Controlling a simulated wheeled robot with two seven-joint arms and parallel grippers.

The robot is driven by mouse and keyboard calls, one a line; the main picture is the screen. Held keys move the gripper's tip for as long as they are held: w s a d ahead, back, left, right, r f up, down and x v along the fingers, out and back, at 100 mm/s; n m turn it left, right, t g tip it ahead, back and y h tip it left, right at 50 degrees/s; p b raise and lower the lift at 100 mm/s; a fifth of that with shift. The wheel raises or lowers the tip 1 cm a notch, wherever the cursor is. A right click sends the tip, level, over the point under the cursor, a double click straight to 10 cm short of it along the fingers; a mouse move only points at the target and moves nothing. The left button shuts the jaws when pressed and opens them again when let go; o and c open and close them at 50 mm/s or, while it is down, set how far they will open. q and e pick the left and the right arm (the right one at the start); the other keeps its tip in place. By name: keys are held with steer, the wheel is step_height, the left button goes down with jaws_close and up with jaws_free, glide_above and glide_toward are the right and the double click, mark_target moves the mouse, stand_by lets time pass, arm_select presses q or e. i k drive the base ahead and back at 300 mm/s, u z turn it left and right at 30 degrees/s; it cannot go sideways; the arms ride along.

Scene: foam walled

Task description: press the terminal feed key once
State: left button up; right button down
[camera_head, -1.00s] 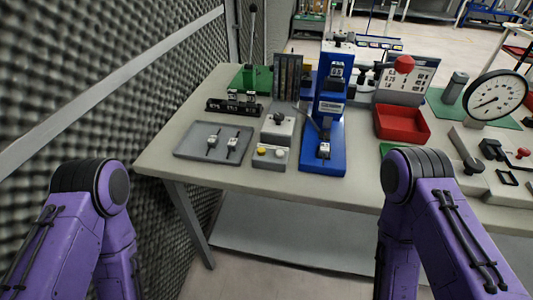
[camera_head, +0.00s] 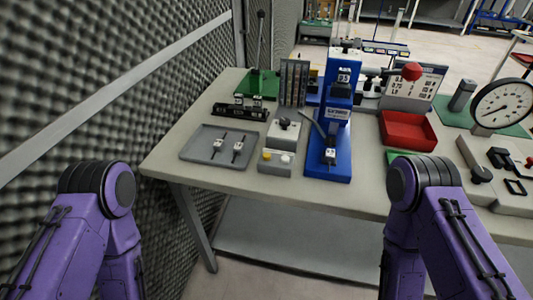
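A small grey control box (camera_head: 275,170) stands near the front edge of the table. It has a yellow button (camera_head: 267,156) at left and a white button (camera_head: 286,158) at right. I cannot read any label that tells which is the terminal feed key. Behind it is a light grey block with a dark knob (camera_head: 284,124). A blue press (camera_head: 337,110) stands just to the right, with a small white piece (camera_head: 329,155) on its base. Only the purple upper links of my arms show, low at left and right. Both grippers are out of view, and nothing touches the buttons.
A grey tray (camera_head: 197,157) with two small parts lies left of the box. A black rail fixture (camera_head: 240,111) is behind it. A red bin (camera_head: 407,143) and a round dial gauge (camera_head: 503,104) stand right of the press. A foam wall (camera_head: 100,70) rises along the left.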

mark_target(266, 155)
steer(key=z, duration=1.55)
steer(key=k, duration=0.85)
steer(key=u, duration=1.05)
steer(key=i, duration=0.5)
